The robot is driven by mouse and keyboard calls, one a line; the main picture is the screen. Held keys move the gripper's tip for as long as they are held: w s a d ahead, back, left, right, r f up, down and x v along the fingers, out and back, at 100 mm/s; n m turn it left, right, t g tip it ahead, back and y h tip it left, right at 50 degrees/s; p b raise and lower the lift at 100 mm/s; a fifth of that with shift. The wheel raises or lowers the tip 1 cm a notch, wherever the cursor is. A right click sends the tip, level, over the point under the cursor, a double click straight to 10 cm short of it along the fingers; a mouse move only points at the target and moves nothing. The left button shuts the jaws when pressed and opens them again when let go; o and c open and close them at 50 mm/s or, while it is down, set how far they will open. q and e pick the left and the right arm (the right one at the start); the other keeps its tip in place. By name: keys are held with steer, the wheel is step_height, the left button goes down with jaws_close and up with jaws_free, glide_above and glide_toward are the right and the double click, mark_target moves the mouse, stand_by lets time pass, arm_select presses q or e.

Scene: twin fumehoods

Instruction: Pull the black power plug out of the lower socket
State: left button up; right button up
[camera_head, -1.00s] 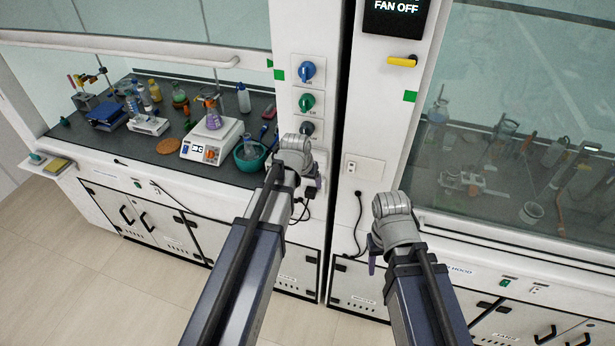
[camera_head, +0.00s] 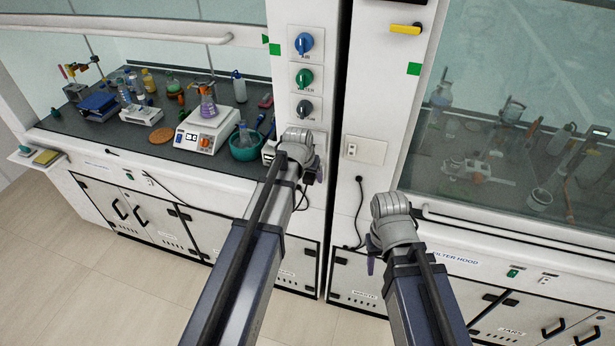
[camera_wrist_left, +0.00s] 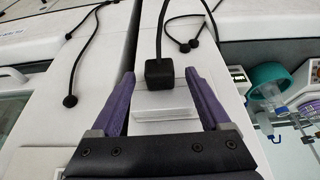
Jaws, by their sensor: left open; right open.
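The black power plug (camera_wrist_left: 159,72) sits at a white socket plate (camera_wrist_left: 165,104) in the left wrist view, with its cord running up and away. My left gripper (camera_wrist_left: 158,78) is open; its two purple fingers stand on either side of the plug, with visible gaps. In the head view the plug (camera_head: 308,177) shows as a small dark block beside my left wrist, and my left fingers are mostly hidden by the arm. My right gripper (camera_head: 372,258) is open and low in front of the right hood; only part of a purple finger shows.
Blue, green and grey knobs (camera_head: 304,76) are on the panel above. A second socket plate (camera_head: 364,150) and a hanging cord (camera_head: 359,212) are on the right panel. A teal bowl (camera_head: 244,148) and a scale (camera_head: 204,132) stand on the left hood's worktop.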

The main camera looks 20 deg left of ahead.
mark_target(305, 183)
arm_select(q)
jaws_close()
stand_by(1.0)
steer(key=shift+s, duration=0.15)
steer(key=shift+s, duration=1.5)
steer(key=shift+s+a, duration=0.1)
steer(key=shift+s, duration=1.4)
steer(key=shift+s, duration=1.5)
